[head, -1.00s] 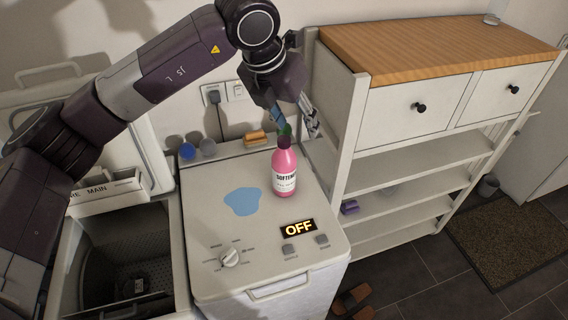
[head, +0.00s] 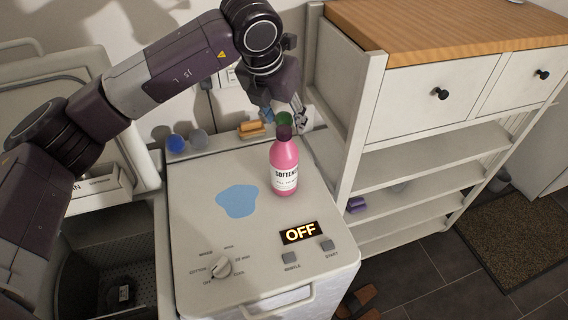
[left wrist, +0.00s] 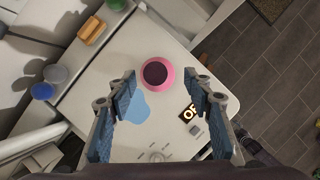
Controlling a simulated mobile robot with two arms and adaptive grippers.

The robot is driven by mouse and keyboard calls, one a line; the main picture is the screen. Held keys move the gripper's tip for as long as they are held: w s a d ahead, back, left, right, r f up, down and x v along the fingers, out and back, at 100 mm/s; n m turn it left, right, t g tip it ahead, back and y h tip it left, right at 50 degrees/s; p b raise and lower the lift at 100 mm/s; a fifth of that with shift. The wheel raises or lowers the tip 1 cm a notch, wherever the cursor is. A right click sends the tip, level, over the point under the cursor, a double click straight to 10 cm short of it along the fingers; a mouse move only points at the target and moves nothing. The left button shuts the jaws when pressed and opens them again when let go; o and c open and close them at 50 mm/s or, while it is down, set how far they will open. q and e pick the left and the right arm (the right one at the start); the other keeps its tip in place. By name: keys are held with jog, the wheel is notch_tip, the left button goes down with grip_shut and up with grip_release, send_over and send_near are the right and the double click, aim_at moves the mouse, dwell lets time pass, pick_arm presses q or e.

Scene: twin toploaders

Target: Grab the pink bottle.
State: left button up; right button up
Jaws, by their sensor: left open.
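The pink bottle (head: 285,170) with a dark cap and a "SOFTENER"-like label stands upright on the closed right toploader (head: 190,235). My left gripper (head: 284,115) is behind and above the bottle's cap in the head view. In the left wrist view the bottle (left wrist: 157,73) is seen from above, ahead of and between the two open blue-padded fingers of the gripper (left wrist: 160,98). Nothing is between the pads, and the bottle looks apart from them. My right gripper is not in view.
A blue puddle (head: 237,201) lies left of the bottle. Blue (head: 176,143) and grey (head: 199,139) balls, a wooden brush (head: 251,130) and a green ball (head: 284,118) sit along the back ledge. A white shelf unit (head: 345,125) stands close on the right. The left toploader is open.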

aim_at(284, 128)
pick_arm(q)
jog(key=shift+a+f+p, duration=0.1)
jog(key=shift+f+p, duration=0.15)
jog(key=shift+p, duration=0.1)
jog(key=x, duration=0.1)
jog(key=p+x, duration=0.2)
jog(key=shift+w+a+f, duration=0.25)
jog(key=shift+f, duration=0.1)
jog(key=shift+w+d+f, duration=0.1)
jog(key=shift+w+f, duration=0.1)
jog(key=shift+f, duration=0.25)
jog(key=shift+s, duration=0.1)
jog(key=c, duration=1.2)
grip_shut()
jog(key=shift+r, duration=0.1)
